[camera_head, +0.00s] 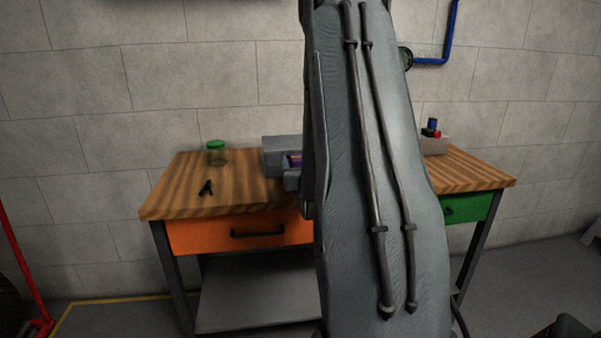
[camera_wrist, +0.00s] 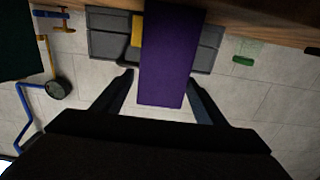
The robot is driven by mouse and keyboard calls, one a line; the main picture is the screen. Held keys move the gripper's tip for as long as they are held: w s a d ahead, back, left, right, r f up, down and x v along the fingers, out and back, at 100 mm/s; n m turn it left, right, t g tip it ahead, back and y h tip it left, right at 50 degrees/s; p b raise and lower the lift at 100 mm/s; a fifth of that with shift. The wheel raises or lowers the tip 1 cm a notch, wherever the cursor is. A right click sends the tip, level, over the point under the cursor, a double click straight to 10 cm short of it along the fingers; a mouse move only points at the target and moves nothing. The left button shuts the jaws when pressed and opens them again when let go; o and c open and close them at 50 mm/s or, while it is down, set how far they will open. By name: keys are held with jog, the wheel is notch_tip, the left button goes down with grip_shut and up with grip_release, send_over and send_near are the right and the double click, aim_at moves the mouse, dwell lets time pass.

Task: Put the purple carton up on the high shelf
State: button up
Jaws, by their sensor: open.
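The purple carton (camera_wrist: 167,55) stands upright on the workbench in the wrist view, between the two fingers of my gripper (camera_wrist: 160,76). The fingers are open, one on each side of it, and I see no clear grip. In the head view only a small purple strip of the carton (camera_head: 295,157) shows; my arm hides most of it. Part of my gripper (camera_head: 292,181) shows beside my arm there. I cannot make out the high shelf for certain; a dark edge runs along the top of the head view.
A grey block-like object (camera_head: 280,143) stands behind the carton. A green-lidded jar (camera_head: 216,155) and a small black tool (camera_head: 206,188) are on the left of the wooden workbench (camera_head: 170,202). A blue pipe (camera_head: 450,30) runs along the wall.

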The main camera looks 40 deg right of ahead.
jog(key=shift+w, duration=0.15)
jog(key=c, duration=1.3)
jog(key=shift+r, duration=0.1)
